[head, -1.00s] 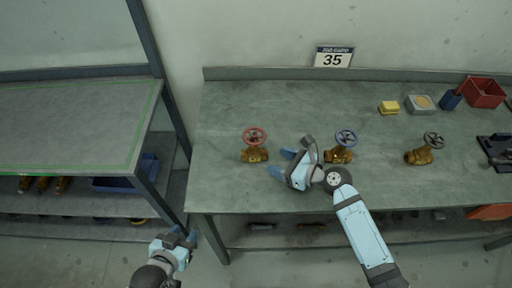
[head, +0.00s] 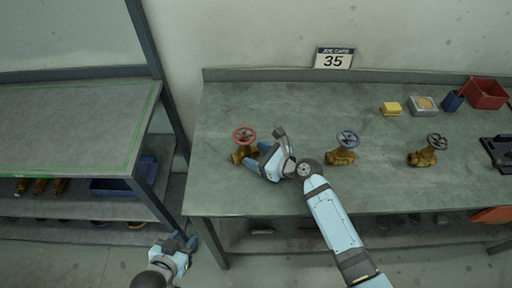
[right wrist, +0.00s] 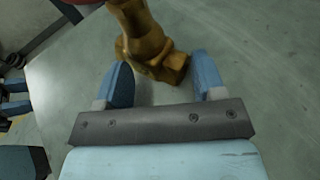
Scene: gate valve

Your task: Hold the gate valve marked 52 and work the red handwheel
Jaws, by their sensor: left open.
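The brass gate valve (head: 238,156) with the red handwheel (head: 244,135) stands on the workbench, left of two other valves. In the right wrist view its brass body (right wrist: 145,40) lies just beyond my fingertips, and a bit of the red wheel shows at the top edge. No marking 52 is legible. My right gripper (head: 256,157) is open, low over the bench just right of the valve, its fingers (right wrist: 164,75) pointing at the body; contact cannot be told in the head view. My left gripper (head: 183,241) is open and empty, below the bench's front-left corner.
A blue-wheeled valve (head: 343,152) and a black-wheeled valve (head: 427,152) stand to the right.

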